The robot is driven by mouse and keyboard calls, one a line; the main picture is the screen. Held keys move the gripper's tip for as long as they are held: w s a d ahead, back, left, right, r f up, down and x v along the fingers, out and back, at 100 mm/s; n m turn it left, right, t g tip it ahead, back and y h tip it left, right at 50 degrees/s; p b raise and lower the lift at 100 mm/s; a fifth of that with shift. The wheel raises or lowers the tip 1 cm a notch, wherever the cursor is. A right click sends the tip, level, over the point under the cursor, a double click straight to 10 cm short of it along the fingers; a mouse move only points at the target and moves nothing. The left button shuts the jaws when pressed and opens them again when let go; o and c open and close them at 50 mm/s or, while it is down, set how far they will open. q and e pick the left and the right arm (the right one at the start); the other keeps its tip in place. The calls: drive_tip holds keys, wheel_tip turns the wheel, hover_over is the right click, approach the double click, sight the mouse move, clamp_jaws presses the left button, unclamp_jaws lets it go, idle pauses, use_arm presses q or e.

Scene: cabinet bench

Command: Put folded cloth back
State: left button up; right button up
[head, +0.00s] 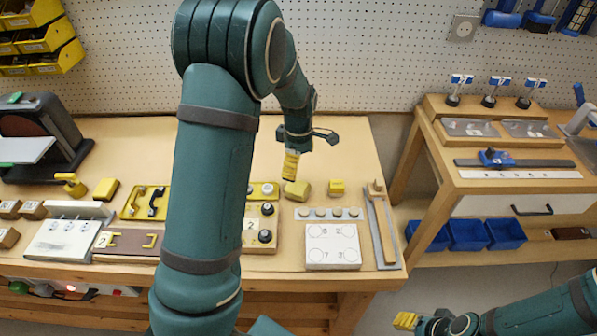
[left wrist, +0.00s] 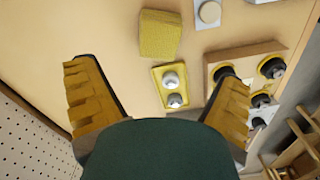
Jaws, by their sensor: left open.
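The folded cloth appears to be the olive-yellow, rough-textured block (head: 297,190) on the bench, just right of a small yellow tray with white knobs. It also shows in the left wrist view (left wrist: 160,33), beyond the fingers and apart from them. My left gripper (head: 290,168) hangs fingers-down above the bench, close to the cloth in the head view. In the left wrist view, its yellow fingers (left wrist: 154,80) are wide apart with nothing between them. My right gripper (head: 405,320) is low at the bottom right, away from the bench; its opening is unclear.
The knobbed tray (head: 264,190) and a wooden board with black knobs (left wrist: 240,72) lie near the cloth. A small yellow block (head: 336,187) sits to its right. A white numbered box (head: 333,247) is in front. Bare bench lies behind the cloth.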

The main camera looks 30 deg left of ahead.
use_arm(q)
drive_tip(key=shift+r, duration=1.05)
